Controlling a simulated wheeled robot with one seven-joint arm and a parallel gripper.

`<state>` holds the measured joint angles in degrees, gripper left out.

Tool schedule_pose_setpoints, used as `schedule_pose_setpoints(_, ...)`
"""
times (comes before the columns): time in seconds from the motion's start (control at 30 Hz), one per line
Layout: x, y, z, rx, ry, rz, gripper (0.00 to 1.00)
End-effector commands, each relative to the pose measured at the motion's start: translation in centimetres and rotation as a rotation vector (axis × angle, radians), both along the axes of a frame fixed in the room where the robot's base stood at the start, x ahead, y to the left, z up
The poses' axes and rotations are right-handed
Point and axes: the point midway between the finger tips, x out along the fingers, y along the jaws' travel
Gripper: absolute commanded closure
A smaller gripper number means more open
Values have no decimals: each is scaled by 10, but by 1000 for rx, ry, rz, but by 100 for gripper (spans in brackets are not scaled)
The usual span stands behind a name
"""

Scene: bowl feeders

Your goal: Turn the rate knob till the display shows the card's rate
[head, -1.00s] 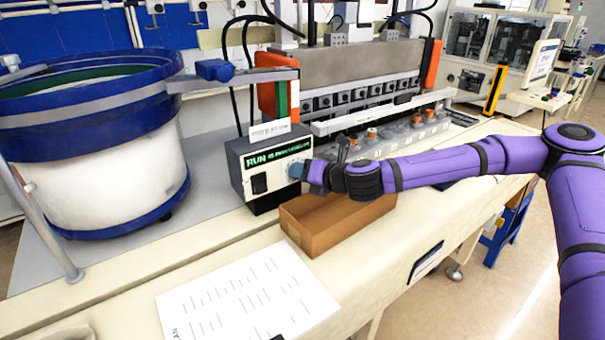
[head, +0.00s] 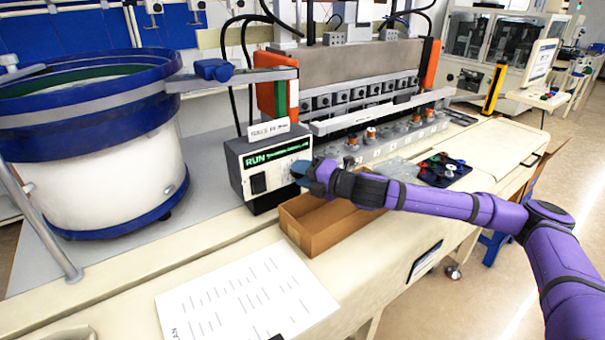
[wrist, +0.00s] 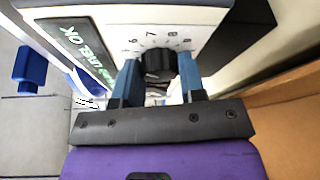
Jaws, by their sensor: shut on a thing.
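The rate knob (wrist: 157,64) is black and round, on a white dial face with printed numbers in the wrist view. My gripper (wrist: 160,76) has its blue fingers on either side of the knob and is shut on it. In the head view my gripper (head: 305,174) hides the knob. The controller box (head: 262,176) carries a dark display (head: 276,153) with green text starting "RUN"; the rest is too small to read. In the wrist view the display (wrist: 85,60) shows green text ending in "LEVEL OK". A small white card (head: 269,129) stands on the box; its print is unreadable.
An open cardboard box (head: 318,228) sits below my arm, beside the controller. A blue-rimmed bowl feeder (head: 90,150) stands at the left. A printed sheet (head: 245,300) lies in front. A dark tray (head: 440,170) with coloured parts lies right of the controller.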

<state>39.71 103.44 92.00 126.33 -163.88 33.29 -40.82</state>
Motion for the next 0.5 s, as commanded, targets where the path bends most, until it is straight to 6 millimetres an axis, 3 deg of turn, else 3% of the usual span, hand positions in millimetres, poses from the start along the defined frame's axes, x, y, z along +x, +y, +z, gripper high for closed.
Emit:
schedule_pose_setpoints(0.47, -1, 0, -2, 9, 10, 1, 86)
schedule_pose_setpoints(0.5, -1, 1, -2, 9, 10, 1, 53)
